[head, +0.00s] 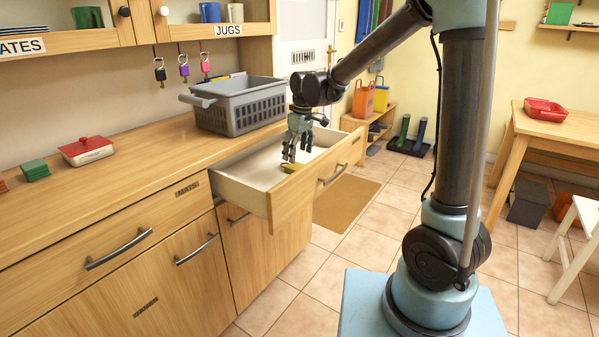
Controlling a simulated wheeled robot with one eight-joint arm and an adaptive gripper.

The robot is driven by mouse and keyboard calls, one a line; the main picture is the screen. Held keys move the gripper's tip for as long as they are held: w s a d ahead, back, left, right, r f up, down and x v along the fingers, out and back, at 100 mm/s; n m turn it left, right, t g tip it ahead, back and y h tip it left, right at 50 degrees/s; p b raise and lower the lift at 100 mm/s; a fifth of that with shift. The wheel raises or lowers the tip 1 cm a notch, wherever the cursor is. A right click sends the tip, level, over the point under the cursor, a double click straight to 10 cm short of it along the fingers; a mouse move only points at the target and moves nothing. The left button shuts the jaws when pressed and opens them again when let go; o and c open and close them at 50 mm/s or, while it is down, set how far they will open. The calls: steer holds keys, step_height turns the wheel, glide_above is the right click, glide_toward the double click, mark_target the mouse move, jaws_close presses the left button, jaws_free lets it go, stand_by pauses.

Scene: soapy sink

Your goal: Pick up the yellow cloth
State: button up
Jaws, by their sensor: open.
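My gripper (289,158) is open, pointing down over the open drawer (240,186) under the counter. A small yellow patch (288,168), possibly the yellow cloth, shows in the drawer just below and beside the fingertips. It is too small to tell its shape or whether the fingers touch it.
A grey basket (240,108) stands on the counter behind the drawer. A red lidded dish (87,150) and a green stack (35,170) sit at the left. The drawer front (318,182) stands out over the floor.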

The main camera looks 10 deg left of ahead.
mark_target(296, 165)
steer(key=shift+a+f, duration=0.25)
steer(key=shift+f, duration=1.05)
steer(key=shift+a+f, duration=0.2)
steer(key=shift+f, duration=1.1)
steer(key=shift+c, duration=0.3)
steer(key=c, duration=1.1)
steer(key=shift+r, duration=0.15)
step_height(296, 165, up, 10)
steer(key=shift+f, duration=0.1)
steer(key=shift+o, duration=0.6)
